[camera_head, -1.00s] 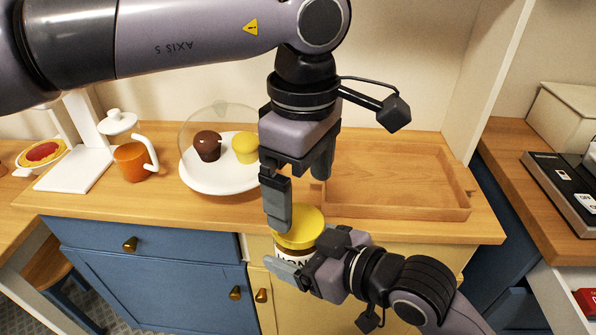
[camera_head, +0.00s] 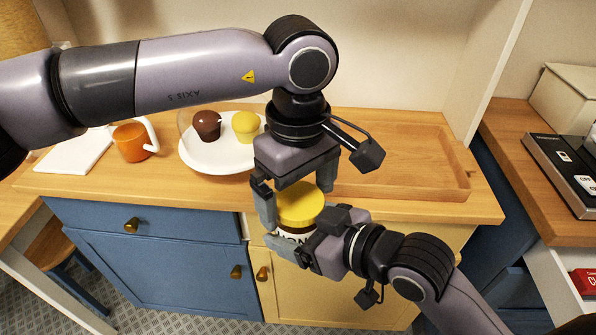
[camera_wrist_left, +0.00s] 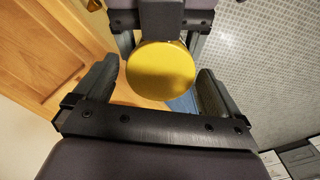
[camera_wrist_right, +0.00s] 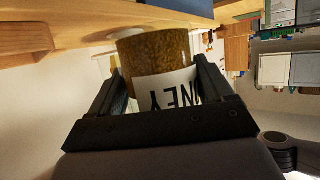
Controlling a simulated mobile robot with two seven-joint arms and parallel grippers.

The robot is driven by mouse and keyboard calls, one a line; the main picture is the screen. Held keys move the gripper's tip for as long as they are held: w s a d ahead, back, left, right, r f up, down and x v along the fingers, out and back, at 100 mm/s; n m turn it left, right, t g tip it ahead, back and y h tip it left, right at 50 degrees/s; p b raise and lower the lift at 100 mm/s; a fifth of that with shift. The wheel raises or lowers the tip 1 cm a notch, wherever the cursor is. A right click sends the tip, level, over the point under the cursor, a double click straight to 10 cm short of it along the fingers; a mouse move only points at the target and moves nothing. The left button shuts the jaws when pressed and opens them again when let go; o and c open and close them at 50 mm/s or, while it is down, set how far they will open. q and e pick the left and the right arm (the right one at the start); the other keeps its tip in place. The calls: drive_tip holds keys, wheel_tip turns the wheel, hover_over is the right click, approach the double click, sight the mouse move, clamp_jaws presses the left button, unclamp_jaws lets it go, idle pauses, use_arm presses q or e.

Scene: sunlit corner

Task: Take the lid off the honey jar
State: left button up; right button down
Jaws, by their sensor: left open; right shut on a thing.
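The honey jar (camera_head: 291,236) is held upright in front of the counter edge by my right gripper (camera_head: 295,253), which is shut around its body. In the right wrist view, its brown body and white label (camera_wrist_right: 172,90) show between the fingers. The yellow lid (camera_head: 299,203) is on top of the jar. My left gripper (camera_head: 296,200) is open and points down from above, its fingers at either side of the lid. In the left wrist view, the round lid (camera_wrist_left: 160,76) sits between the open fingers, with gaps at both sides.
A wooden tray (camera_head: 400,188) lies on the counter behind the grippers. A white plate (camera_head: 215,160) with two muffins and an orange mug (camera_head: 131,143) stand to the left. Blue and cream cabinets are below the counter edge.

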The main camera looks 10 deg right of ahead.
use_arm(q)
drive_tip(key=shift+f, duration=0.25)
drive_tip(key=shift+c, duration=0.3)
drive_tip(key=c, duration=1)
drive_tip(key=n, duration=0.9)
drive_tip(key=shift+r, duration=0.1)
drive_tip(key=o, duration=1.1)
